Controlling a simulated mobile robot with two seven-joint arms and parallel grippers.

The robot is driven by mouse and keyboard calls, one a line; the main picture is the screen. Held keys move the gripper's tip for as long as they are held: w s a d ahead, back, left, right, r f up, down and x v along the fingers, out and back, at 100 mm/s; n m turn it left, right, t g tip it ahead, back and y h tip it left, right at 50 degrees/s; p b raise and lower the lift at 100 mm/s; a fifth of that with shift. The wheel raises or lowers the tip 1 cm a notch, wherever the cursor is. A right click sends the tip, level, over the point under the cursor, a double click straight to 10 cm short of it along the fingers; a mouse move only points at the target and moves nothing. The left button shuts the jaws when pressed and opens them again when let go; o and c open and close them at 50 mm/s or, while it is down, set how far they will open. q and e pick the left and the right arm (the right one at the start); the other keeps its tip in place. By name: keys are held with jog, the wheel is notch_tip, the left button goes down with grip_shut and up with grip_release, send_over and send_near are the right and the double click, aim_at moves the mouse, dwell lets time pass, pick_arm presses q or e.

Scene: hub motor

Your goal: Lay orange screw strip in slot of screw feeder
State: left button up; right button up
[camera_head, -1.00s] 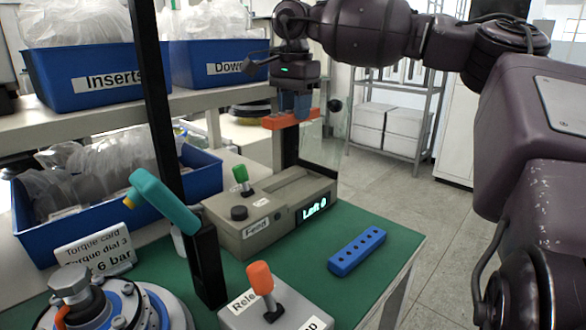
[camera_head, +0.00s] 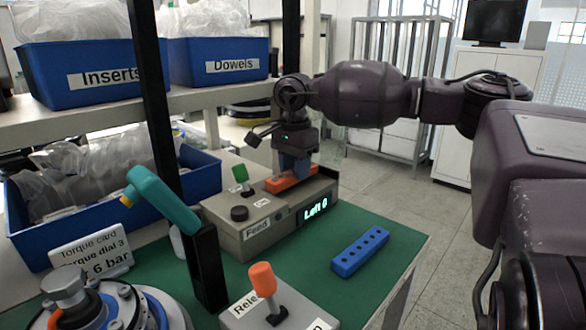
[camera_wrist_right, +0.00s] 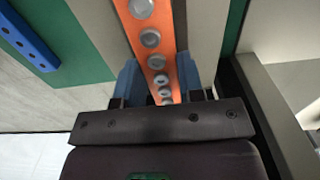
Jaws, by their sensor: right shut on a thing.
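The orange screw strip (camera_head: 282,182) is at the top of the grey screw feeder (camera_head: 262,232), over its slot area. My right gripper (camera_head: 296,172) points down with its blue fingers shut on the strip. The right wrist view shows the strip (camera_wrist_right: 156,50) with several screw heads between the two fingers (camera_wrist_right: 160,80). I cannot tell whether the strip rests fully in the slot, as the gripper and the feeder's edge hide its underside. The feeder's display reads "Left 0". My left gripper is not in view.
A blue strip with holes (camera_head: 360,252) lies on the green mat (camera_head: 385,235) right of the feeder. A release box with an orange lever (camera_head: 262,280) stands in front. A teal-handled tool (camera_head: 160,200) on a black post is left. Blue bins (camera_head: 95,75) line the shelf.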

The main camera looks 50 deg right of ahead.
jog(key=shift+r, duration=0.15)
jog(key=shift+f, duration=0.65)
jog(key=o, duration=1)
jog(key=shift+r, duration=0.1)
notch_tip(320, 180, up, 13)
jog(key=shift+p, duration=0.45)
